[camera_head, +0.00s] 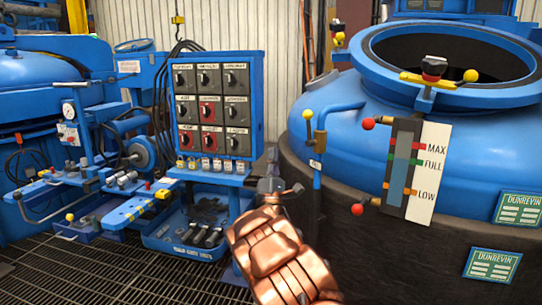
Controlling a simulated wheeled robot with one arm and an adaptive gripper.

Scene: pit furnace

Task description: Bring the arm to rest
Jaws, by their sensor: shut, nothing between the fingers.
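My arm comes up from the bottom of the view as a copper-coloured link. My gripper (270,186) is at its end, small and dark grey, in front of the right side of the blue control stand. It is shut with nothing held. Its fingertips overlap the gap between the stand and the furnace vessel in the picture; I cannot tell whether it touches anything.
A panel of dark switches (209,109) stands behind my gripper. The blue vessel (455,140) with a level gauge (428,172) and red-knobbed valves fills the right. Pipes and a bench (135,207) are at left. Grated floor (110,275) is open at lower left.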

